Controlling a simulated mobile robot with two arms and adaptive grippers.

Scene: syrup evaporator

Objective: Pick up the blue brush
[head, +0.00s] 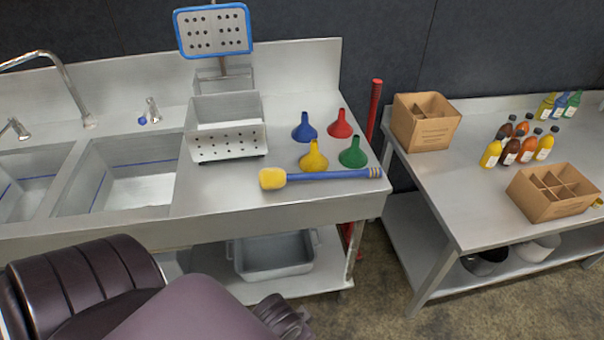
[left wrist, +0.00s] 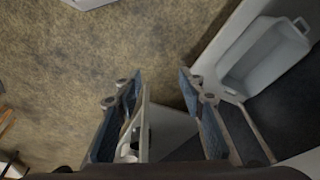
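The blue brush (head: 330,175) lies on the steel sink counter (head: 230,198), along its front right edge. It has a long blue handle pointing right, with yellow bands near the end, and a yellow head (head: 272,178) at the left. My left gripper (left wrist: 160,80) shows in the left wrist view with its two fingers apart and nothing between them. It is over the floor, beside the lower shelf, away from the brush. In the head view a dark arm of mine fills the lower left, and neither gripper can be made out. The brush does not show in the left wrist view.
Blue, red, yellow and green funnels (head: 313,158) stand just behind the brush. A perforated steel box (head: 228,142) is left of them. Sink basins (head: 130,185) lie further left. A grey tub (head: 275,255) sits on the shelf below. A table (head: 460,180) with cardboard boxes and bottles stands right.

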